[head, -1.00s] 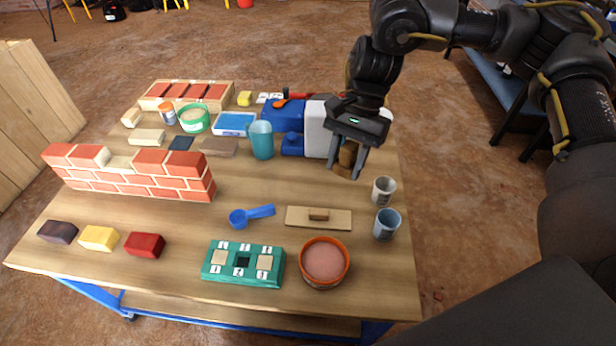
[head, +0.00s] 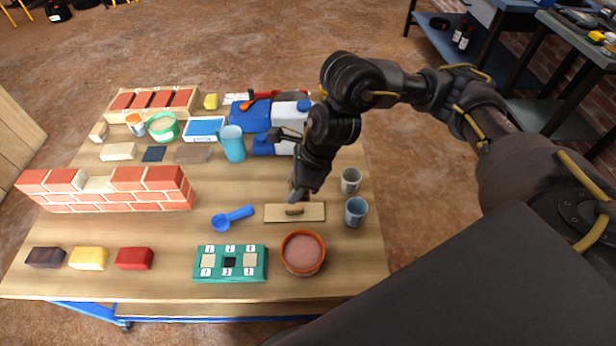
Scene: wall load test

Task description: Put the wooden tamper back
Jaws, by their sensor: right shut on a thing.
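My right gripper (head: 298,190) points down over the table, just behind the flat board with a small handle. I cannot tell whether the tamper touches the table. My left gripper is not in view.
An orange-rimmed pot (head: 303,254), a teal numbered block (head: 230,275) and a blue scoop (head: 232,218) lie nearer. A brick wall (head: 110,190) stands left.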

